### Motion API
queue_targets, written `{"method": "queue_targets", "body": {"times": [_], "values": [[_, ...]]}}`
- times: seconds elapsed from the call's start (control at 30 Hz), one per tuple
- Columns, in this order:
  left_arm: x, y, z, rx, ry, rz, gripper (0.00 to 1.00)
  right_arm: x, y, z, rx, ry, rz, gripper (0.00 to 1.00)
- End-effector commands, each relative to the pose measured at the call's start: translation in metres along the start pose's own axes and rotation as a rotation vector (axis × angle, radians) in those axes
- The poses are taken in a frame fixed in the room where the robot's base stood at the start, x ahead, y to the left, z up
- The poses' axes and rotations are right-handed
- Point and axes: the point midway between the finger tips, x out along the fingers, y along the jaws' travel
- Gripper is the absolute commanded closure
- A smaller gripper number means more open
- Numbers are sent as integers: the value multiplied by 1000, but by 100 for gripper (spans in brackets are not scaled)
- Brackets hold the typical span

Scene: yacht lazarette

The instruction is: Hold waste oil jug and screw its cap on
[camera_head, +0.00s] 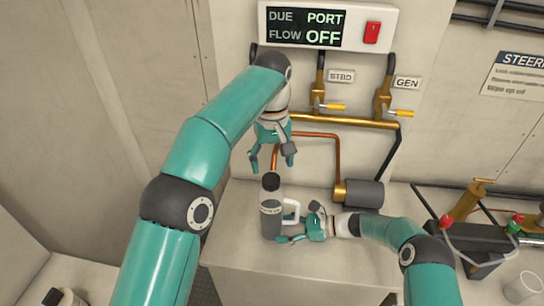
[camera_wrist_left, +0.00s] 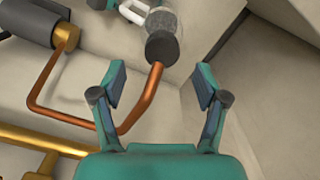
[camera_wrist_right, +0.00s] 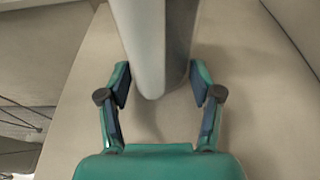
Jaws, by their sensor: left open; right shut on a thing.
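My left gripper (camera_head: 272,160) is open and empty, pointing down above the cap. My right gripper (camera_head: 298,224) is shut on the jug from the right, low down. In the right wrist view the jug (camera_wrist_right: 150,45) fills the space between the fingers.
Behind are a copper pipe (camera_head: 318,135), brass valves (camera_head: 383,105) with yellow levers, and a brass-and-grey cylinder (camera_head: 362,194). A sign panel with a red switch (camera_head: 372,32) hangs above. Dark fittings (camera_head: 470,237) and a clear cup (camera_head: 525,285) are at right. The bench front is clear.

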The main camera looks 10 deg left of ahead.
Motion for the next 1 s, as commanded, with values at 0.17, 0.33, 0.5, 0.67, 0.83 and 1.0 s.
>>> {"method": "queue_targets", "body": {"times": [0.17, 0.33, 0.5, 0.67, 0.83, 1.0], "values": [[-12, 0, 0, 1, 1, 1, 26, 0, 1, -1, 1, 0, 2, 98], [-15, 0, 0, 0, -1, 0, 26, 0, 1, -1, 1, 1, 2, 98], [-15, 0, 0, 0, -1, -1, 26, 0, 1, -1, 1, 1, 2, 98], [-15, 0, 0, 0, -1, -1, 26, 0, 1, -1, 1, 1, 1, 16], [-15, 0, 0, 0, -1, 0, 26, 0, 0, 0, 1, 0, 1, 6], [-15, 0, 0, 0, -1, 0, 26, 0, 0, 0, 0, 0, 1, 6]]}}
